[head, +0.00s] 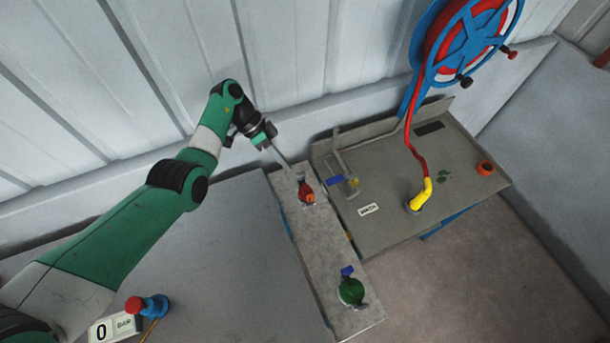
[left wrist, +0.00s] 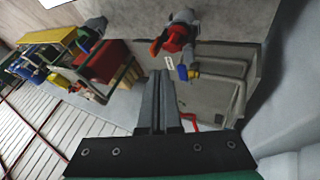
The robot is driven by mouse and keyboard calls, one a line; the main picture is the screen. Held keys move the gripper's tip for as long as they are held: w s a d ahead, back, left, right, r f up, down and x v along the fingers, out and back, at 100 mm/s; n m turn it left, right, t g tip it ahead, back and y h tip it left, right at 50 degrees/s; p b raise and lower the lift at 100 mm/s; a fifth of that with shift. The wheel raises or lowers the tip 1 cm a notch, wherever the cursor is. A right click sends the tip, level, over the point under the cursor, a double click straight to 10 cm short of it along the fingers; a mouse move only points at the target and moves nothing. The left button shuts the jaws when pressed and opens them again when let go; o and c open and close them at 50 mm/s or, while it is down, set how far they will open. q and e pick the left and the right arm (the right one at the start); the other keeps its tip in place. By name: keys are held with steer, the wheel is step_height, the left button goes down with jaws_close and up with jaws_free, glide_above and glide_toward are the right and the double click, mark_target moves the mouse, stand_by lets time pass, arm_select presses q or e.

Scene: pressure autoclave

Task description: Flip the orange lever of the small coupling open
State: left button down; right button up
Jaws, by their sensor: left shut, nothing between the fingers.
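The small coupling (head: 306,198) is red with an orange part, and stands on the narrow grey ledge (head: 330,252) in the head view. In the left wrist view the coupling (left wrist: 176,40) is above the fingertips, with its orange lever (left wrist: 156,47) sticking out to the left. My left gripper (head: 289,165) comes in from the wall side, its fingers pointing down at the coupling. In the left wrist view the gripper (left wrist: 160,74) has its fingers together and empty, with a gap to the coupling. My right gripper is in neither view.
A green coupling with a blue handle (head: 351,290) stands at the ledge's front end. A blue-handled valve (head: 344,184) is just right of the small coupling. A red hose (head: 415,145) runs from the reel to a yellow fitting (head: 420,196). The corrugated wall is close behind.

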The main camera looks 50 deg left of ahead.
mark_target(303, 190)
arm_select(q)
steer(key=shift+w+f, duration=0.1)
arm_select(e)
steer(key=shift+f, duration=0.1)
arm_select(q)
steer(key=b+x, duration=0.3)
steer(key=x, duration=0.7)
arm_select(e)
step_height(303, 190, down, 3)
